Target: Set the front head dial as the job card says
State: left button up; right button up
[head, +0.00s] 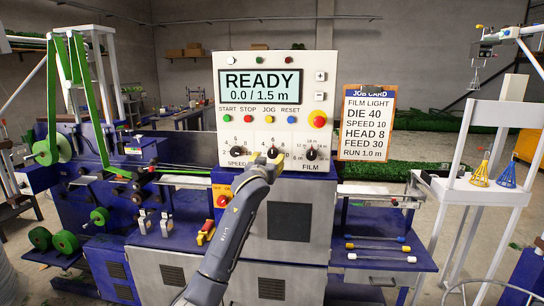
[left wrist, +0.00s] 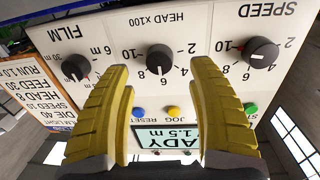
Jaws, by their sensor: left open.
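The front panel (head: 226,60) carries three black dials in a row, labelled SPEED, HEAD and FILM. In the left wrist view, which is upside down, the HEAD dial (left wrist: 159,58) shows between and beyond the two yellow fingers of my open left gripper (left wrist: 160,85). The fingers appear apart from it. The job card (head: 367,122) reads HEAD 8. My right gripper is not in view.
The SPEED dial (head: 236,151) and FILM dial (head: 311,154) stand either side. Coloured START, STOP, JOG and RESET buttons sit above them, under the READY display (head: 259,87). A white stand (head: 480,190) is at right.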

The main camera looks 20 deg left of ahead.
aim_at(272, 155)
pick_arm(q)
jog(key=shift+w+a, duration=0.15)
jog(key=shift+w, duration=1.3)
jog(key=shift+w+a, duration=0.1)
jog(key=shift+w, duration=1.3)
jog(key=shift+o, duration=0.2)
grip_shut()
